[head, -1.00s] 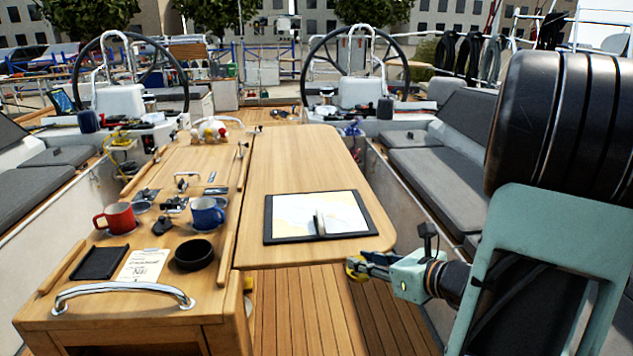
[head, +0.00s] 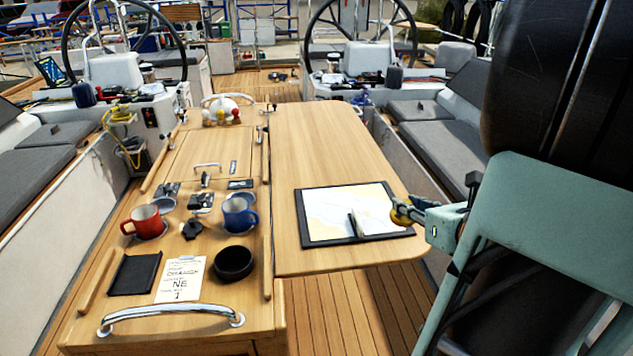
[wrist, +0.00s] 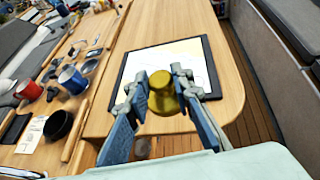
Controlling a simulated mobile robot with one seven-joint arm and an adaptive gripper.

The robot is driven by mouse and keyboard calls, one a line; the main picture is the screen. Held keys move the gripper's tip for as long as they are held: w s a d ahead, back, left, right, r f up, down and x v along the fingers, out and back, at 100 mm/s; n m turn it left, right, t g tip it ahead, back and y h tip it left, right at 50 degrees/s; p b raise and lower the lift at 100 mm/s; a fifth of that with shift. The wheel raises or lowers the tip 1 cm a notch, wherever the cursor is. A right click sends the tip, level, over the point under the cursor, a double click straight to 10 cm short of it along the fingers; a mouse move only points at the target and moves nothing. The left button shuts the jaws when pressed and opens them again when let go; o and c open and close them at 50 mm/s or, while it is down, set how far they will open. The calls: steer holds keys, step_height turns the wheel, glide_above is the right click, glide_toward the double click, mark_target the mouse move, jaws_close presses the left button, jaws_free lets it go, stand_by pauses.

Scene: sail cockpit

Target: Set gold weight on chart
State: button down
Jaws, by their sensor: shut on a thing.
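The gold weight (wrist: 165,92) is between the two fingers of my gripper (wrist: 166,90) in the wrist view, and the gripper is shut on it. In the head view the gold weight (head: 402,213) shows at the tip of my gripper (head: 408,212), at the right edge of the chart. The chart (head: 330,208) is a pale map sheet on a black-edged board on the right table leaf. In the wrist view the chart (wrist: 140,62) lies beyond and partly behind the weight. The weight appears held above the board's near right side; its exact height is hard to tell.
A small upright grey object (head: 352,224) stands on the chart's near part. To the left are a red mug (head: 143,222), a blue mug (head: 239,214), a black bowl (head: 234,263), a black tray (head: 134,273) and a note card (head: 181,279). The leaf beyond the chart is clear.

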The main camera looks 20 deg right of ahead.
steer(key=shift+w+f, duration=0.1)
steer(key=shift+w, duration=0.35)
steer(key=w+d+f+b, duration=0.2)
steer(key=w, duration=0.1)
steer(key=w+d+f+b, duration=0.1)
steer(key=w+f+b, duration=0.1)
steer(key=w+f, duration=0.1)
steer(key=w+d+f+b, duration=0.1)
steer(key=w+d+f, duration=0.1)
steer(key=w+f, duration=0.1)
steer(key=shift+w+d+f+b, duration=0.1)
steer(key=shift+w+d+b, duration=0.1)
steer(key=shift+w, duration=0.25)
steer(key=shift+w+d+f+b, duration=0.1)
steer(key=shift+w+b, duration=0.1)
steer(key=shift+w, duration=0.25)
steer(key=shift+w+d+f, duration=0.15)
steer(key=shift+w+f, duration=0.1)
steer(key=shift+w, duration=0.05)
steer(key=shift+w+f+b, duration=0.15)
steer(key=shift+f+b, duration=0.2)
steer(key=shift+w+d+f+b, duration=0.15)
steer(key=shift+f+b, duration=0.65)
steer(key=shift+f, duration=0.7)
